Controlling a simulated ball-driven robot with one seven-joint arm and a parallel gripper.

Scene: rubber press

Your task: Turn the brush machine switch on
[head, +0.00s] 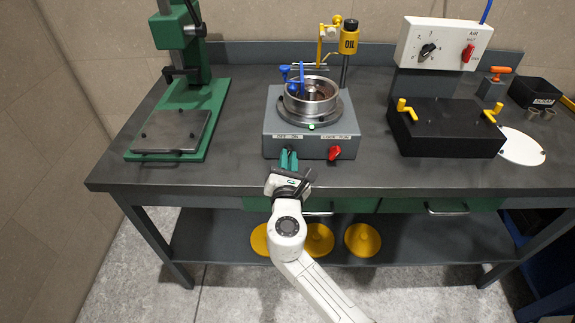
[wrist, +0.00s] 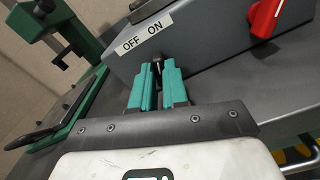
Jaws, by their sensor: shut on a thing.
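The brush machine (head: 275,148) is a grey box with a round metal bowl on top, standing at the middle of the bench. Its front carries a white OFF ON label (head: 289,136), which also shows in the wrist view (wrist: 143,34). A small black switch (wrist: 157,66) sticks out below the label. My gripper (head: 289,158) is at the box's front face, and its teal fingers (wrist: 158,85) are closed around the switch. The fingers hide most of the switch, and I cannot tell which way it is set.
A red knob (head: 334,153) sits on the same face, right of my gripper. A green press (head: 205,105) stands at the left, and a black box (head: 445,135) with yellow handles at the right. The bench front between press and machine is clear.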

